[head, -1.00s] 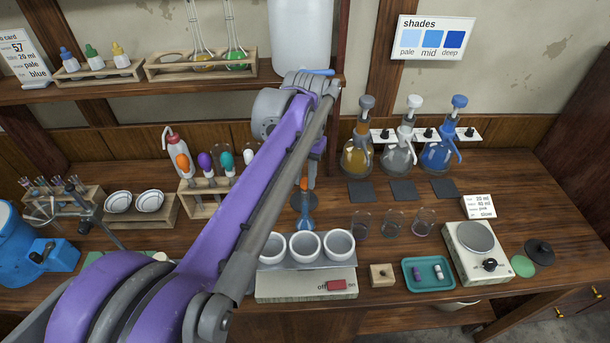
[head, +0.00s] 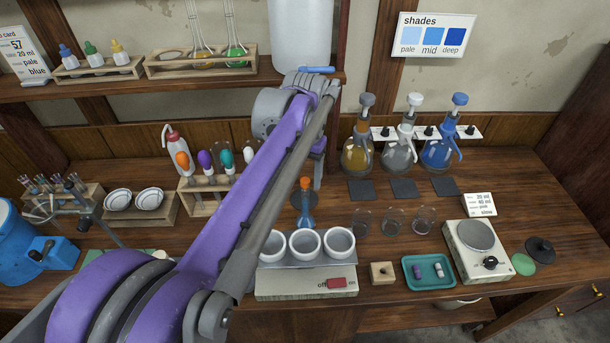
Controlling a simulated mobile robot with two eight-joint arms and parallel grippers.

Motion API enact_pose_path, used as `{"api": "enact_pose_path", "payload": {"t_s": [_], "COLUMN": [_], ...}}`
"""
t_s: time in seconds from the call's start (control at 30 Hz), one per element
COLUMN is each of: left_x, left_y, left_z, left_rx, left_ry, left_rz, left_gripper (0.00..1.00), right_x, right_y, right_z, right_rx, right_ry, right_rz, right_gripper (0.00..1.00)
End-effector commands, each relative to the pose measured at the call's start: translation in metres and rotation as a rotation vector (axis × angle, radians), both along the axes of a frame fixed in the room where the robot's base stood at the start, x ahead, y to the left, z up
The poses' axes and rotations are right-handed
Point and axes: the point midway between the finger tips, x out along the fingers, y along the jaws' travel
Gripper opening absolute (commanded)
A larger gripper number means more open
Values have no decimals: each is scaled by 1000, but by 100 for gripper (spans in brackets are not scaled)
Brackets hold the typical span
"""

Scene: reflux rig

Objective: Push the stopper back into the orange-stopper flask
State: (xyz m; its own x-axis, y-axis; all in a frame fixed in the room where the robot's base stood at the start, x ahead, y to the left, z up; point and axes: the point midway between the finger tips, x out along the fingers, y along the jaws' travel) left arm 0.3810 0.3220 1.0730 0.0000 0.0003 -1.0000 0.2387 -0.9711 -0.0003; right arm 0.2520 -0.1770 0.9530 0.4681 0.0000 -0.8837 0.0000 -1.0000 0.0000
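My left arm crosses the view from the lower left. My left gripper (head: 318,178) points down just right of and behind the stopper, apparently apart from it. It is partly hidden by my arm, and its finger opening does not show. My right gripper is out of view.
Three white cups (head: 306,243) stand on a heated block (head: 290,285) in front of the flask. Three clear glasses (head: 393,222) stand to the right. Dispenser bottles (head: 437,152) line the back right. A teal tray (head: 407,282) lies in front.

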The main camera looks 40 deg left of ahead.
Motion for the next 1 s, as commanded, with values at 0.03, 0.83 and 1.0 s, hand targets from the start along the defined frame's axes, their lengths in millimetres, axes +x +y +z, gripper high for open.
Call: {"api": "enact_pose_path", "payload": {"t_s": [0.03,0.83,1.0], "left_x": [0,0,0], "left_y": [0,0,0], "left_z": [0,104,109], "left_rx": [0,0,0], "left_ry": [0,0,0], "left_rz": [0,0,0], "left_gripper": [62,62,62], "right_x": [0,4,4], "right_y": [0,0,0], "right_z": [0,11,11], "right_rx": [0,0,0], "right_ry": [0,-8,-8], "right_rz": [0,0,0], "right_gripper": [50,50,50]}}
